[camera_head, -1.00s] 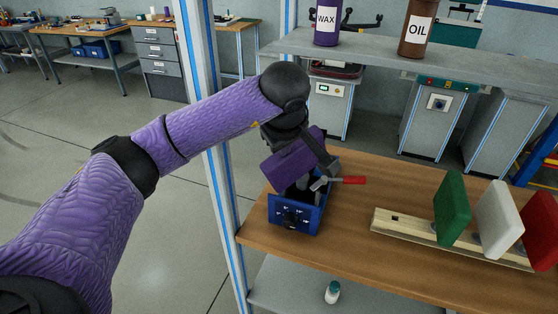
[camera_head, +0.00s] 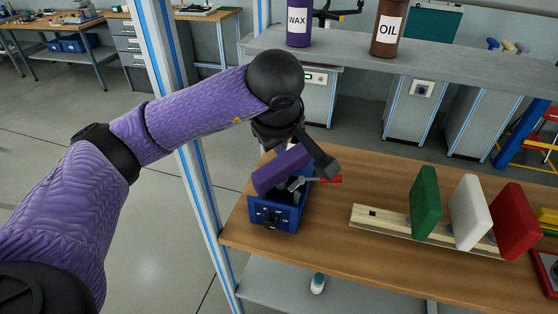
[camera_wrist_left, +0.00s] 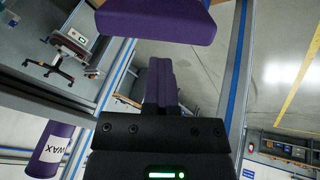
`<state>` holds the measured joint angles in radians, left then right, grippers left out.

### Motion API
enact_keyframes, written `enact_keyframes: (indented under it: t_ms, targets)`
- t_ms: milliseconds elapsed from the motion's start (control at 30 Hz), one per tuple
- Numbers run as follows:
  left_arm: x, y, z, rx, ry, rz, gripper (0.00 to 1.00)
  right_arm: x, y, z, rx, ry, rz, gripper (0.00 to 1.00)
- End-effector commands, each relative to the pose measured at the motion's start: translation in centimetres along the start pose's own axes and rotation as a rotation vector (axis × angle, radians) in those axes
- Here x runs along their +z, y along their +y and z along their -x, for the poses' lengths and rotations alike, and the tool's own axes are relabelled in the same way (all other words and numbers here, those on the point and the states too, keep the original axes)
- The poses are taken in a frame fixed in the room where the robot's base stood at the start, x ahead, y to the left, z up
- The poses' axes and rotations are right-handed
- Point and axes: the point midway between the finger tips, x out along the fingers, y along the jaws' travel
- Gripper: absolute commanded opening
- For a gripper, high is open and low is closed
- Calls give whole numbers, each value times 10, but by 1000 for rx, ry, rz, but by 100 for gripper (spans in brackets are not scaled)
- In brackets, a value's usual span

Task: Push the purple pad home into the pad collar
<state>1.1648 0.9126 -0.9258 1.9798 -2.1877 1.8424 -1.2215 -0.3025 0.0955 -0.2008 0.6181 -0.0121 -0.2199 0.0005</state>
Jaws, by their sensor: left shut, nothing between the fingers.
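The purple pad (camera_head: 281,170) is a thick tilted block over the blue fixture (camera_head: 262,214) in the head view. It also shows close up at the top of the left wrist view (camera_wrist_left: 155,22). The pad collar is mostly hidden under the pad, so I cannot tell how deep the pad sits. My left gripper (camera_head: 322,161) is just right of the pad, above the fixture. In the left wrist view its purple fingers (camera_wrist_left: 160,82) are shut and empty, with a visible gap to the pad. My right gripper is not in view.
A red-handled lever (camera_head: 329,180) sticks out right of the fixture. A wooden rack (camera_head: 365,216) holds green (camera_head: 425,203), white (camera_head: 469,212) and red (camera_head: 515,220) pads. WAX (camera_head: 298,22) and OIL (camera_head: 390,28) bottles stand on the shelf behind. Bare bench lies between fixture and rack.

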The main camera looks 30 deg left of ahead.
Motion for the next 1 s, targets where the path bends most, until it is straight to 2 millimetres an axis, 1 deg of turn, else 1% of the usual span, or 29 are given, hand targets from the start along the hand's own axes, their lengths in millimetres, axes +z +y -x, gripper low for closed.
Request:
enact_keyframes:
  t_ms: [33, 233, 267, 300, 367, 400, 433, 667, 767, 933, 1000]
  targets:
    - [-1, 1, 6, 1, 0, 0, 0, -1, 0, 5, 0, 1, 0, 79]
    - [0, 0, 4, 0, -1, 0, 0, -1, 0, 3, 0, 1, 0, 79]
    - [0, 0, 4, 0, -1, 0, 3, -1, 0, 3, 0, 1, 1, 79]
    - [0, 0, 4, 0, -1, 0, 12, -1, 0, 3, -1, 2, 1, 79]
    - [0, 0, 4, 0, -1, 0, 24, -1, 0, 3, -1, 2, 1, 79]
    - [0, 0, 4, 0, -1, 0, 33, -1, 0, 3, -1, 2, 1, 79]
    - [0, 0, 4, 0, -1, 0, 38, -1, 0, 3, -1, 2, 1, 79]
    - [0, 0, 4, -1, -1, 0, 38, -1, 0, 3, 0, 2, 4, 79]
    - [0, 1, 18, 4, 0, -1, 38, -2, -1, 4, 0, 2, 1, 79]
    - [0, 1, 57, 6, 1, -2, 38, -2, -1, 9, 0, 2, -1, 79]
    - [-2, 2, 71, 4, 2, 0, 38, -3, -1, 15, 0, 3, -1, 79]
